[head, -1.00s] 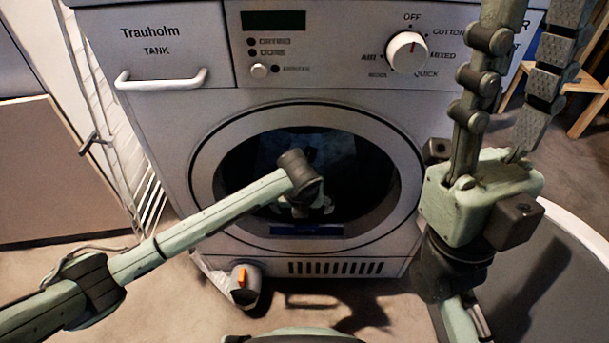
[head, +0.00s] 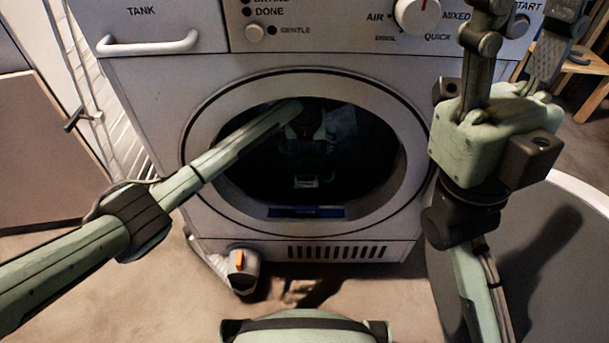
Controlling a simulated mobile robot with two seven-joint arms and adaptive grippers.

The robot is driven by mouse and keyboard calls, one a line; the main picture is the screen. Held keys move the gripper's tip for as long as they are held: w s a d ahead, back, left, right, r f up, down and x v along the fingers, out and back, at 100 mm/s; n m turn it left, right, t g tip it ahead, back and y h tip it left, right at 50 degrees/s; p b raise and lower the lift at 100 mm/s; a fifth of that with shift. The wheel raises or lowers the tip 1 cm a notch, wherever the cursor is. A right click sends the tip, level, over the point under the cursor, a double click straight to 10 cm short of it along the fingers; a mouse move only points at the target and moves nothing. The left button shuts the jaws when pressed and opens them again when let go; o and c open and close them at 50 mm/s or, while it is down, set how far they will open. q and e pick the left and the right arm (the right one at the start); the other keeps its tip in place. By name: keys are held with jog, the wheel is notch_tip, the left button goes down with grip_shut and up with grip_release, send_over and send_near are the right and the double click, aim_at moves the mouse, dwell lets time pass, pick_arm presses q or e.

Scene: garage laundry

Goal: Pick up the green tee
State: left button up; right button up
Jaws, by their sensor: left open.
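The washer (head: 150,90) stands ahead with its round opening (head: 215,215) uncovered. My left arm reaches through the opening, and my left gripper (head: 306,178) is inside the dark drum, open, with only a pale part showing clearly. Dim bluish cloth (head: 352,135) shows behind it in the drum. I cannot make out a green tee for certain; shadow and my arm hide much of the inside. My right gripper (head: 520,35) is raised outside, right of the opening. Its tips run out of the top of the picture, so its jaw state is unclear.
A round grey tub with a white rim (head: 590,192) stands at the lower right. A grey cap with an orange part (head: 241,268) sits low at the washer's front.

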aim_at(307, 155)
pick_arm(q)
jog(key=b+x, duration=0.1)
jog(key=x, duration=0.3)
jog(key=shift+s, duration=0.1)
jog(key=c, duration=1.6)
jog(key=shift+c, duration=0.7)
jog(key=shift+r, duration=0.1)
